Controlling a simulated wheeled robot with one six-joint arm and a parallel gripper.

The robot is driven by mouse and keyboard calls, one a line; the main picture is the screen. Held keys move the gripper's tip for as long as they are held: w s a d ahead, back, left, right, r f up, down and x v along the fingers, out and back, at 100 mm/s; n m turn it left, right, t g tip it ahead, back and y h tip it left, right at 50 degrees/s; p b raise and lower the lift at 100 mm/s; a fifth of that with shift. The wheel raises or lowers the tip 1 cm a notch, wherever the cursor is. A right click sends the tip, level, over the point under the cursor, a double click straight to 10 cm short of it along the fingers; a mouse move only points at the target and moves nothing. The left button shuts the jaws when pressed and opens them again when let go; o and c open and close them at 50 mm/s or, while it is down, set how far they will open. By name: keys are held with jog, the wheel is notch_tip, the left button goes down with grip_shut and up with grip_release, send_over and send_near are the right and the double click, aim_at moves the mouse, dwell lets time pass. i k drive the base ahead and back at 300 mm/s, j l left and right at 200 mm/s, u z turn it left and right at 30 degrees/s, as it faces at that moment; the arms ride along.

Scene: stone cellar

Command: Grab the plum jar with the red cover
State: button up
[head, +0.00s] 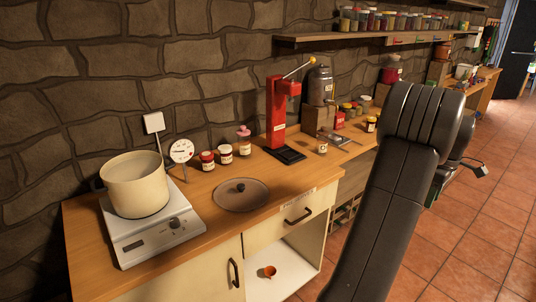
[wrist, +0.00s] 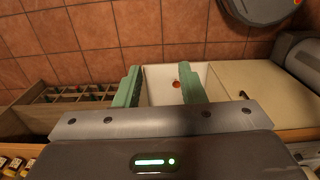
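Several small jars stand on the wooden counter by the wall in the head view. One dark jar with a red cover (head: 207,161) stands beside the dial gauge. The labels are too small to read, so I cannot tell which is plum. My gripper (wrist: 158,70) shows two green fingers, spread apart with nothing held between them. It is away from these jars, over the floor side of the cabinet; my arm hides part of the head view.
A red press (head: 279,110) stands right of the jars. A shelf (head: 375,37) hangs above.

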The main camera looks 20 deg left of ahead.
aim_at(206, 156)
jog(key=i+u, duration=0.25)
jog(key=u, duration=0.2)
jog(key=i+l+u, duration=0.1)
jog(key=i+u, duration=0.15)
jog(key=u, duration=0.2)
jog(key=i+l+u, duration=0.15)
jog(key=u, duration=0.25)
jog(key=i+l+u, duration=0.2)
jog(key=u, duration=0.25)
jog(key=i+l+u, duration=0.2)
jog(key=l+u, duration=0.25)
jog(key=i+l+u, duration=0.1)
jog(key=u, duration=0.35)
jog(key=l, duration=0.1)
